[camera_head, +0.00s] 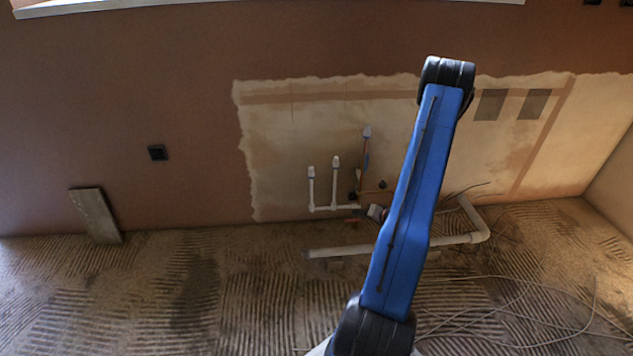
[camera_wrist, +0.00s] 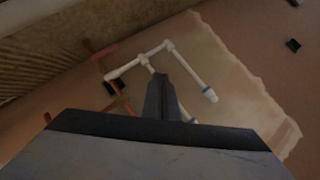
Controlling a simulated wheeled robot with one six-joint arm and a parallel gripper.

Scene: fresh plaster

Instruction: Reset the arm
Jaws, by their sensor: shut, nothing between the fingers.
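My blue arm link (camera_head: 408,200) rises from the bottom middle of the head view to a black joint (camera_head: 447,75) in front of the wall. My gripper is not visible in the head view. In the wrist view my gripper (camera_wrist: 160,80) shows as dark fingers pointing away from the camera. The fingers are together with nothing between them. White pipes lie beyond them in the picture, and I cannot tell how far away they are.
White pipes (camera_head: 333,207) stand against the unpainted plaster patch (camera_head: 290,130). A thick pipe (camera_head: 345,251) runs along the ridged floor. Loose cables (camera_head: 530,283) lie at right. A board (camera_head: 95,215) leans on the wall at left. The left floor is mostly clear.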

